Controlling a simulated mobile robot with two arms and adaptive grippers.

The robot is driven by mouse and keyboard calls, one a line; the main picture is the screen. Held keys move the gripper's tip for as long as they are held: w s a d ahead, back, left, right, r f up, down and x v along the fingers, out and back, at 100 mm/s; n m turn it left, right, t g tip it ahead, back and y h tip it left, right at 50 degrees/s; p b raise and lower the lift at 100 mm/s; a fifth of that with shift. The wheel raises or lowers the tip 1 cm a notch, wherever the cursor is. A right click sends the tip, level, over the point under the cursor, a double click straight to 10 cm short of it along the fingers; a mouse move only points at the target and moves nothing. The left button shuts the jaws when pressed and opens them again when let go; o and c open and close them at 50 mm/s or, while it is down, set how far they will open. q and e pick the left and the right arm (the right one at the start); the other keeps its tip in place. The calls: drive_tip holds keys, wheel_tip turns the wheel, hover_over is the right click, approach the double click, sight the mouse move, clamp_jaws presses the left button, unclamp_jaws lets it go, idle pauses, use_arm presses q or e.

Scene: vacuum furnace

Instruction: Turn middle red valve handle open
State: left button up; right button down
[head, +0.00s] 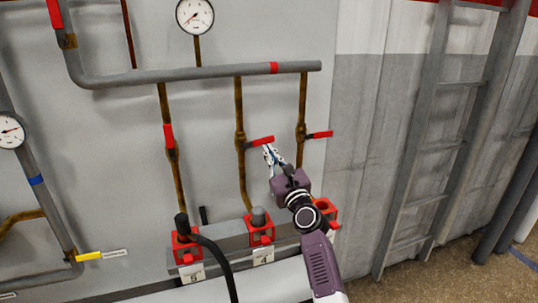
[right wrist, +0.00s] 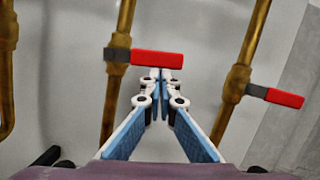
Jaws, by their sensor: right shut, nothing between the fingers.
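The middle red valve handle (head: 261,141) sticks out to the right, across its brown vertical pipe (head: 240,110). In the right wrist view the red handle (right wrist: 157,59) lies roughly level, just beyond my fingertips. My right gripper (head: 269,150) is shut and empty, with its tips at or just below the handle. In the wrist view the gripper's tips (right wrist: 158,74) meet under the handle's right part; I cannot tell whether they touch it. My left gripper is not in view.
A left red handle (head: 168,136) lies along its pipe. A right red handle (head: 320,134) sticks out sideways close to my right gripper. A grey horizontal pipe (head: 200,74) runs above. Red-framed fittings (head: 258,228) stand below. A ladder (head: 420,150) is at the right.

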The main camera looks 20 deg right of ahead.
sight(269, 137)
wheel_tip(269, 137, up, 3)
drive_tip(key=n, duration=0.2)
drive_tip(key=n+y+p, duration=0.1)
drive_tip(key=n, duration=0.1)
drive_tip(key=shift+d+f+g+p, duration=0.15)
drive_tip(key=shift+g+p, duration=0.15)
drive_tip(key=n, duration=0.1)
drive_tip(key=r+n+y+p, duration=0.1)
drive_tip(key=n, duration=0.1)
drive_tip(key=r+n+p, duration=0.1)
drive_tip(key=shift+a+r+n+g, duration=0.15)
drive_tip(key=shift+a+n+g, duration=0.1)
drive_tip(key=shift+n+g, duration=0.05)
drive_tip(key=r+n+p, duration=0.1)
drive_tip(key=n+p, duration=0.1)
drive_tip(key=a+n+g+y+p, duration=0.1)
drive_tip(key=n, duration=0.1)
drive_tip(key=a+r+n+p, duration=0.1)
drive_tip(key=n+p, duration=0.1)
drive_tip(key=shift+a+r+n+g+p, duration=0.15)
drive_tip(key=shift+r+n+g+p, duration=0.15)
drive_tip(key=shift+g+p, duration=0.1)
drive_tip(key=shift+s+f, duration=0.1)
